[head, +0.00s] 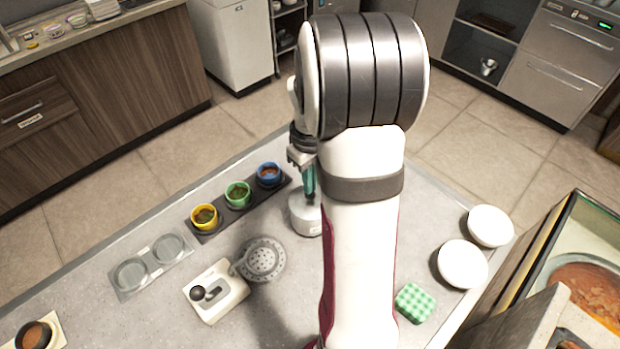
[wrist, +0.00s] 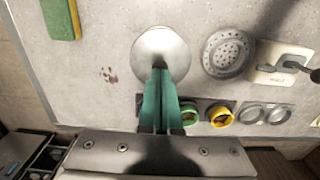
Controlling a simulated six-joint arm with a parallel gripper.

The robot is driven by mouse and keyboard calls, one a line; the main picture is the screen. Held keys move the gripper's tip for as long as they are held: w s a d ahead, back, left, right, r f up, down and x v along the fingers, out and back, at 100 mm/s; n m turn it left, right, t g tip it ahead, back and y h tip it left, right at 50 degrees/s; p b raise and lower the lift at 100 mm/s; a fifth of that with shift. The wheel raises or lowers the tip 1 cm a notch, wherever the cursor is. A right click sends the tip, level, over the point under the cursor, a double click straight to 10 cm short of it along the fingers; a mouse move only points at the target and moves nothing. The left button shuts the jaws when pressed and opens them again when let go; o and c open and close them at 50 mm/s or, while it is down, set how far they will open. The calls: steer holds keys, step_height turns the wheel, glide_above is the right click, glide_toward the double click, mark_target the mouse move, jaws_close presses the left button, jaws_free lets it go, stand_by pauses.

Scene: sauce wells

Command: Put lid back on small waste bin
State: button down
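A small pale metallic round bin (head: 304,222) stands on the grey counter, partly hidden behind my arm in the head view. In the wrist view a smooth, pale round top (wrist: 153,42) shows, seen from above; I cannot tell whether it is the lid or where lid and bin part. My gripper (head: 309,194) points down over it. Its teal fingers (wrist: 160,72) are close together, with their tips at the middle of the round top. Whether a knob is between them is hidden.
A perforated round strainer (head: 262,260) and a white block with a black knob (head: 228,300) lie to the left. Yellow (head: 204,217), green (head: 238,194) and blue (head: 269,175) cups sit in a dark holder behind. Two white bowls (head: 462,264) and a green checked sponge (head: 414,303) are right.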

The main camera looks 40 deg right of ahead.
steer(key=shift+f, duration=0.55)
steer(key=shift+r, duration=0.1)
steer(key=shift+r, duration=3.45)
steer(key=s+a+r+m+y, duration=0.1)
steer(key=s+a+m, duration=0.1)
steer(key=s+a, duration=0.6)
steer(key=s+a+r+m, duration=0.1)
steer(key=s+a+m, duration=0.2)
steer(key=s+a, duration=0.5)
steer(key=a, duration=0.8)
steer(key=shift+a+r+m+y, duration=0.25)
steer(key=shift+r+m+y, duration=0.05)
steer(key=shift+r+y, duration=0.1)
